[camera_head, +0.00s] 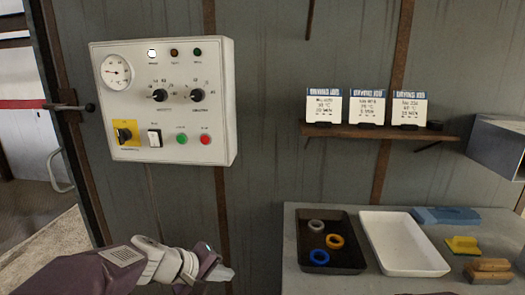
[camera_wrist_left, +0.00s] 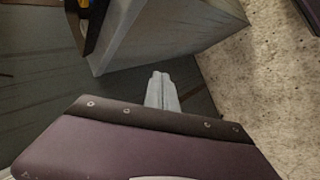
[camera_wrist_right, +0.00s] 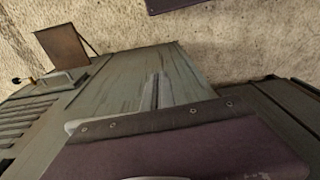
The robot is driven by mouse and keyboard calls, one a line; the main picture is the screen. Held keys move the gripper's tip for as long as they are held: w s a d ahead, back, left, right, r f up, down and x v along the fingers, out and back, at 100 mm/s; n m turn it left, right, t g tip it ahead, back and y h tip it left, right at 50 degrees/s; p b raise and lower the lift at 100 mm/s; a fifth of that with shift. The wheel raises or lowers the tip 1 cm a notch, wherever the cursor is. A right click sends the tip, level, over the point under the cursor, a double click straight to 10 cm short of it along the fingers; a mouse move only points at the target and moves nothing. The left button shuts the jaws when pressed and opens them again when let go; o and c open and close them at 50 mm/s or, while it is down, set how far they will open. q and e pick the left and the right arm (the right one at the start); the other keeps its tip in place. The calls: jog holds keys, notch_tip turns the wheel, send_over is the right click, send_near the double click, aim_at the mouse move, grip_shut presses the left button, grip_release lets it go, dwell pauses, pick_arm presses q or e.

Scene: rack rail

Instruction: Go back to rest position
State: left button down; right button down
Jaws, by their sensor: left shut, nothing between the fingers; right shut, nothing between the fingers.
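My left gripper (camera_head: 222,274) is at the lower middle of the head view, below the control panel and left of the table. It is shut and empty, and its closed fingers also show in the left wrist view (camera_wrist_left: 161,92). My right gripper is out of the head view. The right wrist view shows its fingers (camera_wrist_right: 157,92) closed together with nothing between them.
A white control panel (camera_head: 215,120) with dials and buttons hangs on the wall. A shelf (camera_head: 380,131) holds three cards. The table (camera_head: 292,225) carries a black tray (camera_head: 345,222) with three rings, a white tray (camera_head: 385,225) that is empty, and several blocks or sponges.

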pick_arm(q)
jog(key=s+a+f+m+g+y, duration=0.3)
jog(key=s+a+f+m, duration=0.1)
jog(key=s+f, duration=0.4)
jog(key=s+a+f+m+g+y, duration=0.25)
jog(key=s+f, duration=0.35)
jog(key=s, duration=0.4)
notch_tip(320, 180, up, 14)
jog(key=w+a+p, duration=0.1)
jog(key=p, duration=1.3)
jog(key=shift+a+r+m+y, duration=0.1)
jog(key=shift+m+y, duration=0.15)
